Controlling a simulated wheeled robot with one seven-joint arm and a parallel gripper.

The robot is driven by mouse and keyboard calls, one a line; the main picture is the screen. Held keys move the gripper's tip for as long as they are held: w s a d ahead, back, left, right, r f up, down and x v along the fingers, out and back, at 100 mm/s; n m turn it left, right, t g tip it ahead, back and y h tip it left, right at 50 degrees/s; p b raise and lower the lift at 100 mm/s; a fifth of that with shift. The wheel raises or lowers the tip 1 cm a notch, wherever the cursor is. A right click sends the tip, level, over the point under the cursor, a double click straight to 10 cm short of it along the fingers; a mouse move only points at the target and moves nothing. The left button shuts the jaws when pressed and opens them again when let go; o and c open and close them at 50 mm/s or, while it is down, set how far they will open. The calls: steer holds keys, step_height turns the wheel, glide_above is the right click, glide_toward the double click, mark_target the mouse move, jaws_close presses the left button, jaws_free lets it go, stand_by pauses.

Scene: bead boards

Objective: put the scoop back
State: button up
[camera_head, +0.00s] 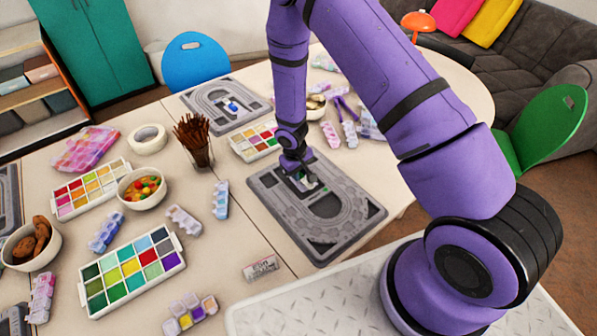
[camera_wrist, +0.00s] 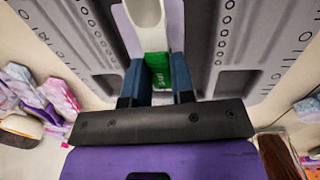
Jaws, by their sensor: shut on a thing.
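My gripper (camera_head: 301,178) is low over the near grey bead board (camera_head: 352,240) in the head view. In the wrist view its two dark blue fingers (camera_wrist: 157,85) are shut on a green piece with pale lettering, part of the scoop (camera_wrist: 158,63). A white part of the scoop extends from the green one towards the top of the wrist view. The grey board (camera_wrist: 222,85) with printed marks and recesses lies beneath. The arm and fingers hide much of the scoop in the head view, and I cannot tell whether it touches the board.
A second board (camera_head: 255,112) with a white and blue piece lies behind. Left of the near board stand a cup of brown sticks (camera_head: 203,158), bead trays (camera_head: 133,268) and bowls (camera_head: 157,195). A small labelled block (camera_head: 261,267) lies by the board's near left corner.

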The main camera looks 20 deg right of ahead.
steer(key=shift+f, duration=0.1)
steer(key=shift+f, duration=0.35)
steer(key=shift+f, duration=0.1)
steer(key=o, duration=0.9)
steer(key=r, duration=0.4)
steer(key=a+r, duration=0.1)
steer(key=r, duration=0.8)
steer(key=shift+s+a+r, duration=0.1)
steer(key=shift+s+a, duration=0.1)
steer(key=shift+a, duration=0.05)
